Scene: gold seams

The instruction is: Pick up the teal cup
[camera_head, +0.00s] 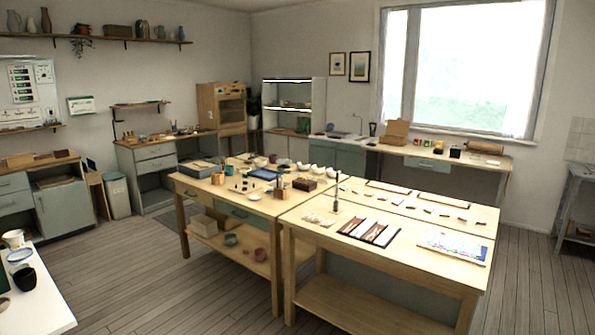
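A small teal cup-like vessel (229,170) stands on the left wooden worktable (262,208), near its left back part, among other pottery. It is too small and distant to make out its details. A greenish-teal rounded vessel (231,239) sits on the lower shelf of the same table. I cannot tell whether it is a cup or a bowl. Neither of my grippers shows in the head view.
A white table (45,308) at the lower left holds a dark cup (24,278) and a pale cup (14,238). A second worktable (440,264) adjoins on the right. The wooden floor (150,280) between white table and worktables is clear.

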